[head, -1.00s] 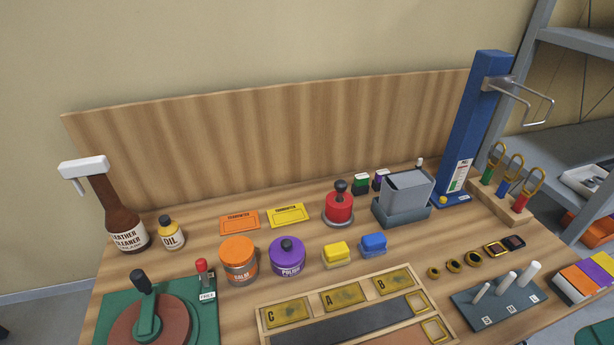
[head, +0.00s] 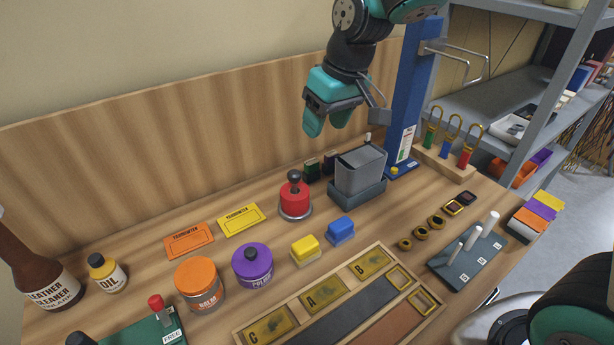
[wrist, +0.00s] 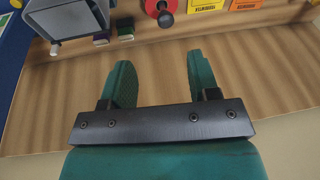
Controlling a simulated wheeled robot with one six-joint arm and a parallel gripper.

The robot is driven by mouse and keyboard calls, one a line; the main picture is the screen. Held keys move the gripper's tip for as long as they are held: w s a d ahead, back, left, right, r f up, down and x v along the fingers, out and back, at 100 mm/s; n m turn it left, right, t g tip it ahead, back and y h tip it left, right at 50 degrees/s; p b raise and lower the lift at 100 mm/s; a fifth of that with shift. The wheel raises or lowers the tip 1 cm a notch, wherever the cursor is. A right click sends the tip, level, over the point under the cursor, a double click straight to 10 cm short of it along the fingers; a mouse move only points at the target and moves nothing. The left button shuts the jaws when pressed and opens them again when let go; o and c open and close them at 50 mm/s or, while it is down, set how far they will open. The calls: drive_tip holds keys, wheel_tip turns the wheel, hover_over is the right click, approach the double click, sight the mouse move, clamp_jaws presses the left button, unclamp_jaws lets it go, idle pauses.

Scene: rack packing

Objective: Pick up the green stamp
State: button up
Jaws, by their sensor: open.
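The green stamp looks to be the small dark green block (head: 312,168) at the back of the bench, between the red knobbed piece and the grey bin; its green end also shows in the wrist view (wrist: 124,27). A similar purple block (head: 330,161) stands close beside it on the bin side. My gripper (head: 327,121) is open and empty, in the air above and behind these blocks, before the wooden back panel. In the wrist view my gripper's fingers (wrist: 161,65) are spread, with only bare wood between them and the stamp beyond.
The grey bin (head: 360,168) and the red knobbed piece (head: 295,200) stand close on either side of the blocks. A tall blue post (head: 408,100) with a wire hook rises right of the bin. Yellow (head: 306,250) and blue (head: 341,231) blocks lie in front.

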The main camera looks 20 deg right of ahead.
drive_tip(key=m+h, duration=0.1)
approach(310, 170)
drive_tip(key=shift+t, duration=0.4)
drive_tip(key=x, duration=0.2)
drive_tip(key=p+x, duration=0.1)
drive_tip(key=x, duration=0.1)
drive_tip(key=p+x, duration=0.1)
drive_tip(key=x, duration=0.1)
drive_tip(key=shift+w+d+r, duration=0.1)
drive_tip(key=shift+w+d, duration=0.25)
drive_tip(key=shift+p+x, duration=1.4)
drive_tip(key=shift+x, duration=1.65)
drive_tip(key=shift+d, duration=0.1)
drive_tip(key=c, duration=0.6)
